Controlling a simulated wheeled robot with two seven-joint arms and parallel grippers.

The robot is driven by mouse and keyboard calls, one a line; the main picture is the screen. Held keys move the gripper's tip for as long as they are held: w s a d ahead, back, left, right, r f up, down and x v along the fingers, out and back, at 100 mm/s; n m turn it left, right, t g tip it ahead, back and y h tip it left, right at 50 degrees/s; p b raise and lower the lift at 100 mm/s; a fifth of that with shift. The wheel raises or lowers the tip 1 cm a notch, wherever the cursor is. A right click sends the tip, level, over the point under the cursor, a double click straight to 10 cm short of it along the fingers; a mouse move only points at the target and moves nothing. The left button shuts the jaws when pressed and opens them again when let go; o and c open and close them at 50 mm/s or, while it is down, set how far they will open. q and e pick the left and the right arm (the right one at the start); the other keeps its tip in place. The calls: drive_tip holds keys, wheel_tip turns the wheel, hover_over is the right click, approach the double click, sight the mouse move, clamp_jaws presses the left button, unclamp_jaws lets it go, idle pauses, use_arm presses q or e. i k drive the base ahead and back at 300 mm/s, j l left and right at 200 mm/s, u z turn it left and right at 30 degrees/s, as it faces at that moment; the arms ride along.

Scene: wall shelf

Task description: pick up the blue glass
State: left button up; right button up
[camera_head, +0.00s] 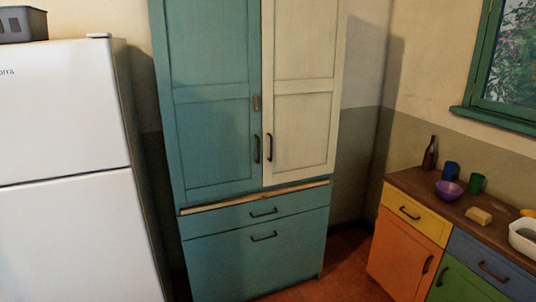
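A small blue cup-like vessel (451,170) stands on the wooden counter (412,182) at the right, near the wall. It is the only blue vessel in view, and I cannot tell whether it is glass. A green cup (476,183) stands to its right and a purple bowl (449,190) in front of it. Neither of my grippers shows in the head view.
A brown bottle (430,154), a yellow block (479,216) and a white basin (523,238) are also on the counter. A tall teal and cream cupboard (217,130) stands in the middle, a white fridge (65,130) at left. Some red floor (338,272) is clear.

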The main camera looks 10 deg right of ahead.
sight(450, 166)
drive_tip(key=i+z, duration=0.45)
drive_tip(key=i, duration=0.35)
drive_tip(key=i+j+z, duration=0.15)
drive_tip(key=i+z, duration=0.3)
drive_tip(key=i, duration=0.3)
drive_tip(key=i+l+z, duration=0.1)
drive_tip(key=i+z, duration=0.7)
drive_tip(key=i+j+z, duration=0.2)
drive_tip(key=z, duration=0.2)
drive_tip(key=i+j+z, duration=1)
drive_tip(key=i+l, duration=0.05)
drive_tip(key=i, duration=0.05)
